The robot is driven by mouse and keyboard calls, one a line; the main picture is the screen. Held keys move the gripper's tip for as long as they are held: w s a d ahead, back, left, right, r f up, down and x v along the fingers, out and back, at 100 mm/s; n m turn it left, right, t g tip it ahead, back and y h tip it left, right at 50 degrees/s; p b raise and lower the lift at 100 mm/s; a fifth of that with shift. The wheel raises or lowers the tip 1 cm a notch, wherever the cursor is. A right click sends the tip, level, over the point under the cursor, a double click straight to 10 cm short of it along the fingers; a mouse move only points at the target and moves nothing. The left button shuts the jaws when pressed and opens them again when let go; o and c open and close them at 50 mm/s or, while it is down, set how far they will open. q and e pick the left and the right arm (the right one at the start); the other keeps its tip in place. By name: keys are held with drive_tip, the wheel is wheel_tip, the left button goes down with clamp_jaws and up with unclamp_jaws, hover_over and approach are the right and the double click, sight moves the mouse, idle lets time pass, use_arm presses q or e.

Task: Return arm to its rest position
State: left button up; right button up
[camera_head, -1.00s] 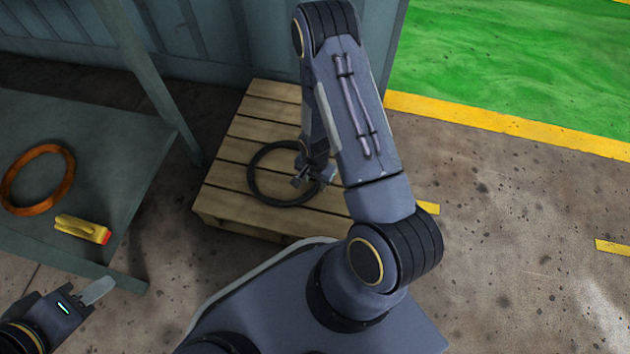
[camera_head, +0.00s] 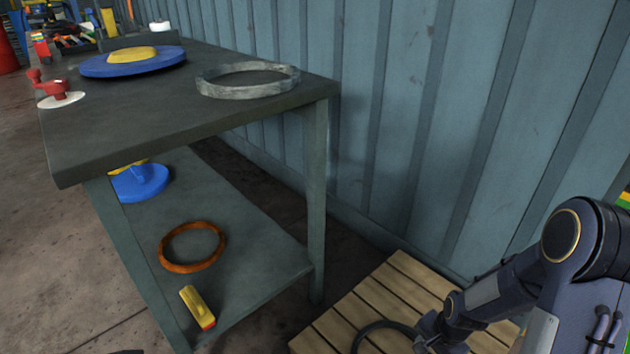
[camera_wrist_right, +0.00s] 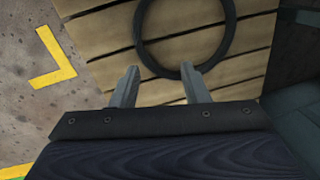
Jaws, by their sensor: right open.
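My right arm comes in at the lower right of the head view. Its gripper (camera_head: 430,335) is over the wooden pallet, next to the black ring (camera_head: 372,336). In the right wrist view the two fingers (camera_wrist_right: 158,74) are apart with nothing held between them. The black ring (camera_wrist_right: 144,52) lies on the pallet just beyond and partly behind the fingertips. I cannot tell whether the fingers touch it. My left gripper is not visible in the head view.
The wooden pallet (camera_head: 345,318) stands by the corrugated wall (camera_head: 410,130). A two-level table (camera_head: 130,135) at left carries a grey ring (camera_head: 248,88) and blue disc (camera_head: 105,67) on top. An orange ring (camera_head: 190,266) and yellow block (camera_head: 196,306) lie on its shelf.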

drive_tip(key=s+a+r+n+t+y, duration=0.1)
drive_tip(key=s+r+n, duration=0.1)
drive_tip(key=r, duration=0.7)
drive_tip(key=s+a+r+n+t+y, duration=0.1)
drive_tip(key=s+a+r+n, duration=0.15)
drive_tip(key=r, duration=0.55)
drive_tip(key=s+a+r+n+t, duration=0.25)
drive_tip(key=s+r+n, duration=0.25)
drive_tip(key=s+r, duration=0.5)
wheel_tip(320, 180, up, 36)
drive_tip(key=s+p, duration=0.1)
drive_tip(key=p, duration=3.7)
drive_tip(key=shift+s+a+r+y, duration=0.25)
drive_tip(key=shift+s+y, duration=0.05)
drive_tip(key=shift+s, duration=0.05)
drive_tip(key=shift+c, duration=0.5)
